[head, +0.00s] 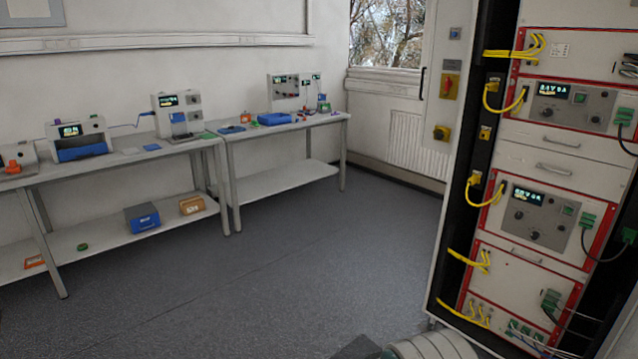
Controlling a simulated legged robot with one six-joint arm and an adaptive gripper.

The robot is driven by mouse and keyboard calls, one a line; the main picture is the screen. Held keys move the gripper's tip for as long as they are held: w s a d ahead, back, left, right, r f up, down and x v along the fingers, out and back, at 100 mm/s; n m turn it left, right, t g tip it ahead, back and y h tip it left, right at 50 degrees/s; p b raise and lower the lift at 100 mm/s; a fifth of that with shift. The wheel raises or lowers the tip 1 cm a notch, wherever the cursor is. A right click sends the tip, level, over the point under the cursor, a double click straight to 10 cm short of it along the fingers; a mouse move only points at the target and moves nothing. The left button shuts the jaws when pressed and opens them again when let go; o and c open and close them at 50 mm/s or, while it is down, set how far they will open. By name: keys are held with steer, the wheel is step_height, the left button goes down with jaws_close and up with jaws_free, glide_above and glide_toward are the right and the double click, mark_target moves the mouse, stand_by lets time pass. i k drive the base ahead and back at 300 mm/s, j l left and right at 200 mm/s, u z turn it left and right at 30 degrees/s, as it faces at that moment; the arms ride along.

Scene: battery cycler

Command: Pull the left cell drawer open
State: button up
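A tall dark-framed rack (471,170) stands at the right in the head view, holding white, red-edged units. A plain front panel with a grey bar handle (553,169) sits between the upper display unit (572,105) and the lower display unit (538,214). Another grey handle (525,255) shows below the lower display unit. Both handled fronts look flush with the rack. I cannot tell which front, if either, is the left cell drawer.
Yellow cables (484,191) loop along the rack's left side, and dark cables hang at its right. The grey floor (270,270) between the benches and the rack is clear.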

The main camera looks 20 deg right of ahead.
mark_target(601, 181)
steer(key=i+l+z, duration=0.15)
steer(key=z, duration=0.25)
steer(key=i+z, duration=0.6)
steer(key=z, duration=0.2)
steer(key=i+j+z, duration=0.1)
steer(key=i+z, duration=0.3)
steer(key=i+l+z, duration=0.35)
steer(key=i, duration=0.35)
steer(key=i+l+z, duration=0.2)
steer(key=i, duration=0.15)
steer(key=i+l+u, duration=0.1)
steer(key=i+l, duration=0.1)
steer(key=i, duration=0.05)
